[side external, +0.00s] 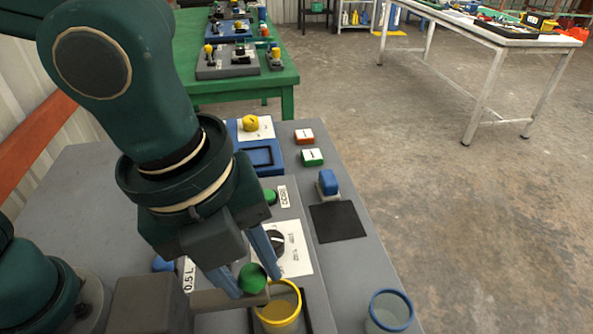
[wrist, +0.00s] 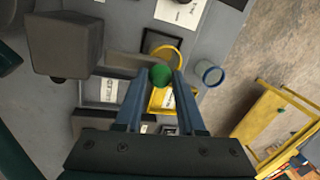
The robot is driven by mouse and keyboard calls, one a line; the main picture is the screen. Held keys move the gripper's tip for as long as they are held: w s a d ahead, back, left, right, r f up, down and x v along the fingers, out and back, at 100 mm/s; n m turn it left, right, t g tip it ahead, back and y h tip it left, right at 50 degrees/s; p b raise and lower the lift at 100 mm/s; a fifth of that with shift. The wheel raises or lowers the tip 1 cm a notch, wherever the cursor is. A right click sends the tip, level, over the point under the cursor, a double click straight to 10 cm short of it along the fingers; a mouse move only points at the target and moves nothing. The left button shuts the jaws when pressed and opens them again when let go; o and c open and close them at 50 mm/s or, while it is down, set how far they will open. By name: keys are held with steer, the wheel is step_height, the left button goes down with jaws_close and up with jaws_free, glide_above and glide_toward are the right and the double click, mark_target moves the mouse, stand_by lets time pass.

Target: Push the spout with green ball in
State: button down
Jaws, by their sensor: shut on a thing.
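The green ball (side external: 252,278) sits on the grey spout (side external: 215,300), a bar that runs from a grey block to the yellow-rimmed cup. My gripper (side external: 256,284) has its two blue fingers on either side of the ball, shut on it. In the wrist view the ball (wrist: 160,76) lies between the fingertips, and the spout (wrist: 130,62) reaches from the grey block at left. The yellow-rimmed cup (side external: 282,312) stands at the spout's end, with liquid or a tinted bottom inside. The lower part of the spout is partly hidden.
A blue-rimmed cup (side external: 388,312) stands to the right. A green table (side external: 240,95) stands behind.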

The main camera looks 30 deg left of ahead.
steer(key=shift+s+a+r, duration=0.1)
steer(key=shift+s+a, duration=0.9)
steer(key=c, duration=0.5)
jaws_free()
steer(key=shift+s+a+r, duration=0.1)
steer(key=shift+s+r, duration=0.05)
steer(key=shift+r, duration=0.7)
steer(key=shift+s+a+r, duration=0.1)
steer(key=shift+s+r, duration=0.05)
steer(key=shift+r, duration=0.65)
steer(key=shift+s+a+r, duration=0.1)
steer(key=shift+s+r, duration=0.05)
steer(key=shift+r, duration=0.7)
